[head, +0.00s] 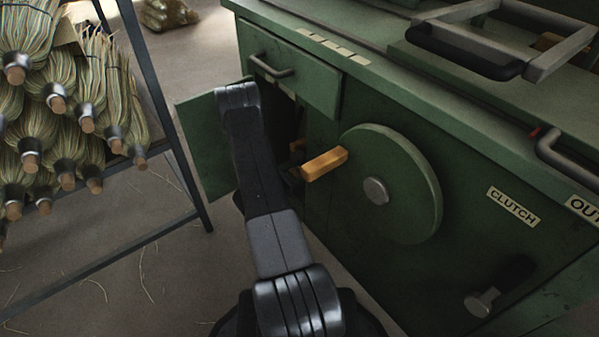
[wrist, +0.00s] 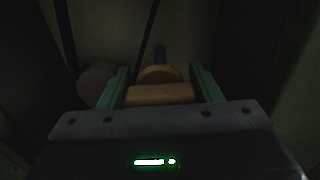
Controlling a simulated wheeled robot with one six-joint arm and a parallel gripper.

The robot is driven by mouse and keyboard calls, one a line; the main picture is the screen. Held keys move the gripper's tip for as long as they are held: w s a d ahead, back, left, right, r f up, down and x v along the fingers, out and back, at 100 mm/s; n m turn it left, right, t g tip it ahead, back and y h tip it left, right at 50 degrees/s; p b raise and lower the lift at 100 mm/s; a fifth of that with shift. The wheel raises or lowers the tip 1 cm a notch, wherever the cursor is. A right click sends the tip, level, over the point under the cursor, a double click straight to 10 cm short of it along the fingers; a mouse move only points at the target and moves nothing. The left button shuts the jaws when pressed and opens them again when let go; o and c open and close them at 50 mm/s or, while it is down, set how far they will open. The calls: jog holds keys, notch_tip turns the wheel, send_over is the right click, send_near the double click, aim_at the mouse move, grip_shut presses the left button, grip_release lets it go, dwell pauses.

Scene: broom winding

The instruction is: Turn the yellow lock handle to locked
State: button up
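The yellow lock handle (wrist: 160,94) shows in the dim wrist view as a bar lying crosswise, with a round yellow part (wrist: 159,74) behind it. My gripper (wrist: 160,85) has its two teal fingers apart, one on each side of the bar. The bar's left end is close to the left finger; a small gap seems to show at the right finger. In the head view my gripper is hidden behind my own arm, by the green cabinet's opening. A small orange-yellow piece (head: 297,146) shows inside that opening; I cannot tell whether it is the lock handle.
A green door (head: 205,146) stands open left of the opening. A green wheel (head: 400,190) with an orange grip (head: 325,163) is just right of it. A drawer (head: 290,68) is above. A rack of brooms (head: 60,110) stands left. A grey round part (wrist: 98,83) sits left of my gripper.

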jog(key=shift+c, duration=0.7)
jog(key=shift+n, duration=0.3)
jog(key=n, duration=0.2)
jog(key=shift+w+n, duration=0.1)
jog(key=shift+n, duration=0.3)
jog(key=n, duration=0.4)
jog(key=shift+a+n, duration=0.1)
jog(key=shift+n, duration=0.2)
jog(key=n, duration=0.4)
jog(key=shift+w+f, duration=0.1)
jog(key=shift+f+n, duration=0.1)
jog(key=shift+n, duration=1.9)
